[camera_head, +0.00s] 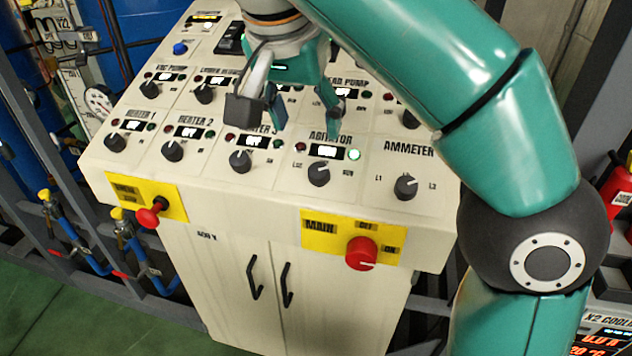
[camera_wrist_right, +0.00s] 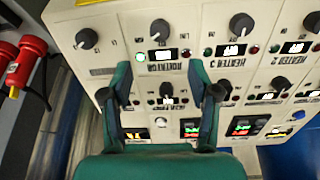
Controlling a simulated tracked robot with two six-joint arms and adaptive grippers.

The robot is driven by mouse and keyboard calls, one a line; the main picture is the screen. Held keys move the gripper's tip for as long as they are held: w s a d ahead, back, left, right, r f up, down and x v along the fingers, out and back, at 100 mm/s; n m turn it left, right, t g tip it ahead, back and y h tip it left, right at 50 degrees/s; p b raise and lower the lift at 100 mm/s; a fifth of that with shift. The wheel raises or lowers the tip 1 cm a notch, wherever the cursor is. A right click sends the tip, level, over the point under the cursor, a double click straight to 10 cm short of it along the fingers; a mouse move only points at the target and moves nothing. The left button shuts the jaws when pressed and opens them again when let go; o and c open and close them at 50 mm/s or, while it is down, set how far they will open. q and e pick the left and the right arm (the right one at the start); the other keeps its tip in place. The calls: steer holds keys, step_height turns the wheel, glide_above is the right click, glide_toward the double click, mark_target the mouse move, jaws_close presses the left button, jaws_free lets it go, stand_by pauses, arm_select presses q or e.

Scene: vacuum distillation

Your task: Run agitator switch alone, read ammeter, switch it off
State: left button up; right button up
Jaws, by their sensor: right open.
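The agitator knob (camera_head: 319,174) is on the sloped panel, below its label, a small bright display (camera_head: 325,151) and a lit green lamp (camera_head: 354,154). The knob also shows in the wrist view (camera_wrist_right: 160,28), with the lit green lamp (camera_wrist_right: 141,57). The display text is too small to read surely. The ammeter selector knob (camera_head: 405,187), marked L1 to L3, is to its right. My right gripper (camera_head: 287,110) is open and empty over the panel, behind the agitator knob and apart from it; it also shows in the wrist view (camera_wrist_right: 161,93). My left gripper is out of view.
Heater 3 (camera_head: 240,161), Heater 2 (camera_head: 172,151) and Heater knobs stand left of the agitator. A red main switch (camera_head: 361,254) and a red button (camera_head: 149,215) are on the cabinet's front. Orange digits show on a unit (camera_head: 604,340) at lower right. My right arm covers part of the panel.

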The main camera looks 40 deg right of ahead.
mark_target(318, 169)
arm_select(q)
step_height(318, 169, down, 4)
steer(key=b, duration=0.2)
steer(key=shift+b, duration=0.4)
arm_select(e)
steer(key=x, duration=1.1)
steer(key=shift+d+f, duration=0.15)
steer(key=shift+f, duration=0.15)
